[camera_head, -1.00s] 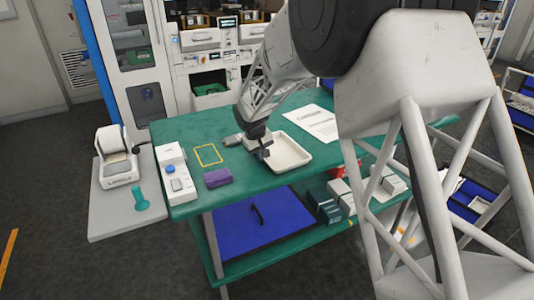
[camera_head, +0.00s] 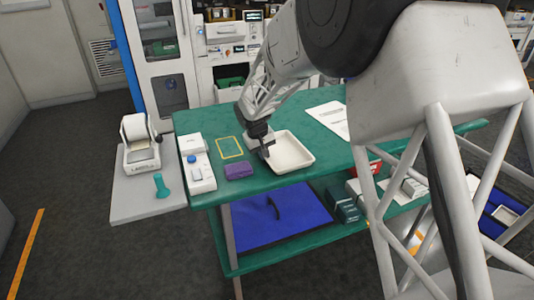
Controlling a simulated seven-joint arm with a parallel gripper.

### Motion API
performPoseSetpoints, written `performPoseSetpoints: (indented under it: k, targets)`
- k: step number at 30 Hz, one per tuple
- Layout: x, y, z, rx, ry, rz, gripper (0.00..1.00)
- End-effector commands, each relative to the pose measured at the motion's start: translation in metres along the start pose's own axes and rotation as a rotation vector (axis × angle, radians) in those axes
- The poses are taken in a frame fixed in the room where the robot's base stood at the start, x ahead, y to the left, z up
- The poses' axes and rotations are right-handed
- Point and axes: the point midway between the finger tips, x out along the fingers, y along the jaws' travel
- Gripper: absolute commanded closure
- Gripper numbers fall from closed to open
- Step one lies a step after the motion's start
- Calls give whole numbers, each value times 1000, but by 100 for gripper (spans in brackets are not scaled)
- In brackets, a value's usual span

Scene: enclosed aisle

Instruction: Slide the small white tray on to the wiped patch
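The small white tray (camera_head: 304,165) lies on the green table, right of the yellow-outlined rectangle (camera_head: 230,156). This outline appears to mark the wiped patch; the surface inside it looks the same green. A gap separates the tray from the outline. My gripper (camera_head: 266,152) points down at the tray's left rim, with its dark fingers at or just inside that rim. Whether they grip the rim is too small to tell.
A purple cloth (camera_head: 239,171) lies just below the outline. A white device (camera_head: 198,170) stands at the table's left end. A small grey object (camera_head: 250,143) sits between outline and gripper. A paper sheet (camera_head: 330,117) lies behind the tray.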

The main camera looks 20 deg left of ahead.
Motion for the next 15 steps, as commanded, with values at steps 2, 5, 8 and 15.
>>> performPoseSetpoints:
  k: [2,5,8,15]
  targets:
    - [0,-1,0,0,0,0,100]
    - [0,-2,0,0,0,0,100]
    - [0,-2,0,0,0,0,100]
    - [0,-2,0,0,0,0,76]
